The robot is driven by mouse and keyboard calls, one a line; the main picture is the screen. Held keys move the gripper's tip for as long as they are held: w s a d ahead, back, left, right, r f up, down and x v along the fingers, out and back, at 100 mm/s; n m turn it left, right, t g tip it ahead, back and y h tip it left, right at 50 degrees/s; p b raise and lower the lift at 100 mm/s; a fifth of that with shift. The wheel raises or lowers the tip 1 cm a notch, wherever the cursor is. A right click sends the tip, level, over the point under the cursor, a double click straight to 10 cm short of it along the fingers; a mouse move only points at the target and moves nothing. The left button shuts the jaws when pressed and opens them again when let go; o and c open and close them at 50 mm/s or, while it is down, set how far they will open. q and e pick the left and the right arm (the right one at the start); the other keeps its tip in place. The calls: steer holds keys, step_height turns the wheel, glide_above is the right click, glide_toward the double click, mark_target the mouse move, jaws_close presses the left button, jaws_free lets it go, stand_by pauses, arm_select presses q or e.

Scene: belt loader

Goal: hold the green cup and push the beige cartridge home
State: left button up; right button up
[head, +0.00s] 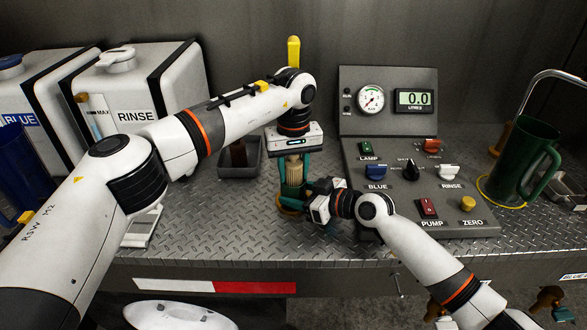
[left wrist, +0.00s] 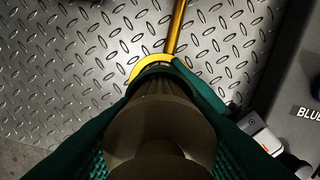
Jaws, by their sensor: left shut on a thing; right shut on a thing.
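The beige cartridge (head: 294,166) stands upright between the teal fingers of my left gripper (head: 293,172), which is shut on it from above. In the left wrist view the cartridge (left wrist: 160,135) fills the middle, dark and close, with a finger on each side. The green cup (head: 291,189) is directly below, upright, with the cartridge's lower end at its mouth; how deep it sits I cannot tell. My right gripper (head: 307,202) comes from the right, low, and is shut on the green cup. Its fingertips are partly hidden.
An orange-yellow ring (head: 290,206) surrounds the cup's base. A yellow handle (head: 293,52) rises behind my left wrist. A dark tray (head: 224,171) stands to the left, the control panel (head: 413,185) close on the right. A large green jug (head: 525,150) stands far right.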

arm_select(q)
steer(key=shift+s+f, duration=0.1)
steer(key=shift+f, duration=0.1)
stand_by(0.8)
steer(key=shift+r, duration=0.15)
steer(key=o, duration=1.2)
steer(key=shift+o, duration=0.2)
steer(key=shift+r, duration=0.1)
step_height(320, 180, up, 12)
